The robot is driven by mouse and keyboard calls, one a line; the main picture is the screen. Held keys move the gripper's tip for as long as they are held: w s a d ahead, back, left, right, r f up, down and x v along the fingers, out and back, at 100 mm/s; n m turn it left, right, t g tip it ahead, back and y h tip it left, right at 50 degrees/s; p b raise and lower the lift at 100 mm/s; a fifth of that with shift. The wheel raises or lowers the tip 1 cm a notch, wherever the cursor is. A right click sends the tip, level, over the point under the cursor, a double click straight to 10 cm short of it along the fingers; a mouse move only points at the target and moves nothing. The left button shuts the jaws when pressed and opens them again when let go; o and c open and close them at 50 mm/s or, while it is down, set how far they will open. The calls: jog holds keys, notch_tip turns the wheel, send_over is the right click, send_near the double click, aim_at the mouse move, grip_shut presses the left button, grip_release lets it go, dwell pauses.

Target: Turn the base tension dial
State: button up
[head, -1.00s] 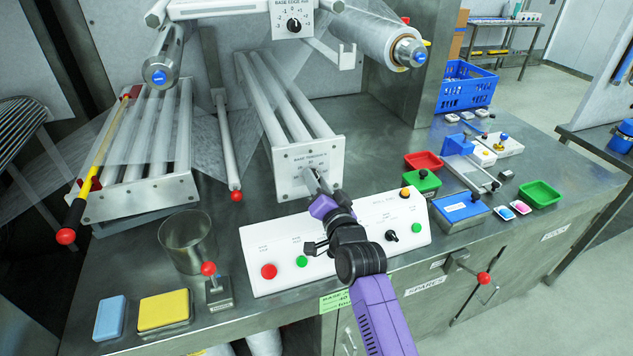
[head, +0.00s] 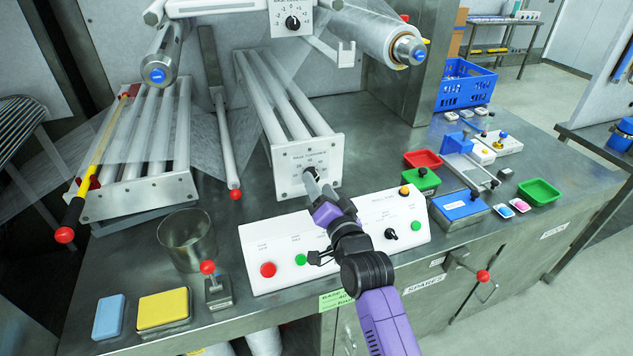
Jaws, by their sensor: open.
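The base tension dial (head: 309,172) is a dark knob on the white front plate (head: 290,163) of the middle roller unit. The plate carries printed marks around it. My gripper (head: 313,181) reaches toward the plate from below, its fingertips close to the dial. The jaws are open, with the fingers side by side. The fingers hide part of the dial. I cannot tell whether they touch it.
A white control box (head: 335,240) with red and green buttons and a black knob lies under my arm. A steel beaker (head: 187,240) and a red-knobbed lever (head: 214,288) stand left. Another dial (head: 292,22) sits above. Small bins (head: 423,160) stand right.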

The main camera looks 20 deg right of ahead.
jog(key=s, duration=0.5)
jog(key=shift+b, duration=0.3)
jog(key=s+r+n+t, duration=0.2)
jog(key=s+r+n, duration=0.2)
jog(key=s+f+n+g, duration=0.1)
jog(key=s+f, duration=0.1)
jog(key=s, duration=1.2)
jog(key=s+f+n+g, duration=0.2)
jog(key=s+f, duration=0.1)
jog(key=s, duration=1.1)
jog(key=s+f+n+g, duration=0.2)
jog(key=s, duration=1.3)
jog(key=shift+a+f, duration=0.15)
jog(key=shift+f, duration=0.2)
